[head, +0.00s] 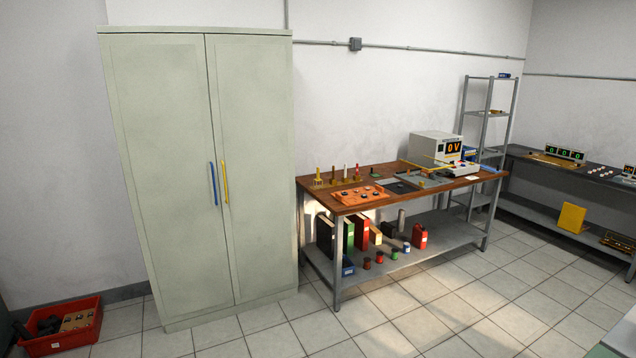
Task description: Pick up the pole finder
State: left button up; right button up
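I cannot make out which thing is the pole finder; the items are small at this distance. A wooden-topped workbench (330,187) against the wall bears several small items. Among them are a row of small upright pegs (345,173), an orange tray (358,196) with dark round pieces, a grey board (424,182) with yellow parts, and a grey instrument (435,147) whose display reads 0 V. Neither of my grippers is in view.
A tall closed cabinet (160,180) with blue and yellow handles stands left of the bench. A red crate (60,335) sits on the floor at left. A grey shelf rack (487,112) and a second bench (595,180) are at right. Tiled floor before the bench is clear.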

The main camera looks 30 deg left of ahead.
aim_at(317, 180)
jog(key=i+j+u, duration=0.1)
jog(key=i+j, duration=0.15)
jog(key=i, duration=0.4)
jog(key=i+j, duration=0.25)
jog(key=i, duration=0.4)
jog(key=i+j+u, duration=0.15)
jog(key=i, duration=0.55)
jog(key=i+j, duration=0.2)
jog(key=i, duration=0.45)
jog(key=i+j+z, duration=0.1)
jog(key=j, duration=0.25)
jog(key=i+j+z, duration=0.1)
jog(key=i+j, duration=0.25)
